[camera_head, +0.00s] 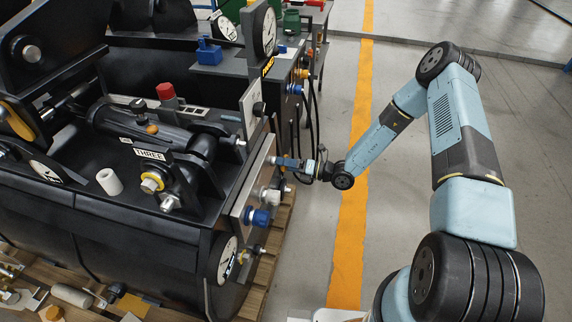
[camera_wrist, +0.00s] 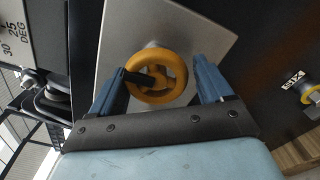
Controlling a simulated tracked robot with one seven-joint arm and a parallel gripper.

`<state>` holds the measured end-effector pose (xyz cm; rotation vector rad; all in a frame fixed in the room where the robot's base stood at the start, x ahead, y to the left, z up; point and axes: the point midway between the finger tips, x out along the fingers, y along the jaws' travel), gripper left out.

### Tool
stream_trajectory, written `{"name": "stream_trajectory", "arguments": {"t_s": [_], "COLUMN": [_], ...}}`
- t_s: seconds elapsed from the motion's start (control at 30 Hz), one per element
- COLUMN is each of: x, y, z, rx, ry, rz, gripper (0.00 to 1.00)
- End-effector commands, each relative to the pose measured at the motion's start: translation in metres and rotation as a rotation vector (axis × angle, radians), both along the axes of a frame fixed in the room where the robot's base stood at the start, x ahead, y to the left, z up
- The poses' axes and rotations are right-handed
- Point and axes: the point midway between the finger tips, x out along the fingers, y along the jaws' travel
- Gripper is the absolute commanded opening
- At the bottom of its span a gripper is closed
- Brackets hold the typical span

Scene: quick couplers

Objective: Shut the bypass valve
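A yellow-orange handwheel (camera_wrist: 157,88) with a dark knob on its left side sits on a tilted grey metal plate (camera_wrist: 205,28) in the wrist view. I take it to be the bypass valve; no label on it is readable. My gripper (camera_wrist: 160,82) is open, with one blue finger on each side of the wheel. I cannot tell whether either finger touches the rim. In the head view my gripper (camera_head: 289,163) is at the right-hand panel (camera_head: 238,190) of the black machine, and the wheel cannot be made out there.
Below my gripper on the panel is a blue coupler (camera_head: 257,216). Black hoses (camera_head: 313,115) hang just behind my gripper. A red-capped part (camera_head: 167,92) and a white cylinder (camera_head: 109,181) are on the machine. The floor around the orange stripe (camera_head: 350,225) is clear.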

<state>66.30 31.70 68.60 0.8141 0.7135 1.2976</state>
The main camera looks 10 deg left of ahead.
Motion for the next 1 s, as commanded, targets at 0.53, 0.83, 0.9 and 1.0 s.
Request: {"name": "stream_trajectory", "arguments": {"t_s": [0.53,0.83,0.9,1.0], "x": [-0.001,-0.007,-0.009,-0.012], "y": [-0.006,-0.056,-0.070,-0.089], "z": [0.001,0.001,0.001,0.001], "rx": [0.003,0.003,0.002,0.003], "ry": [-0.003,-0.004,-0.003,-0.001], "rz": [0.000,-0.002,-0.001,-0.001], "gripper": [0.94,0.94,0.94,0.94]}}
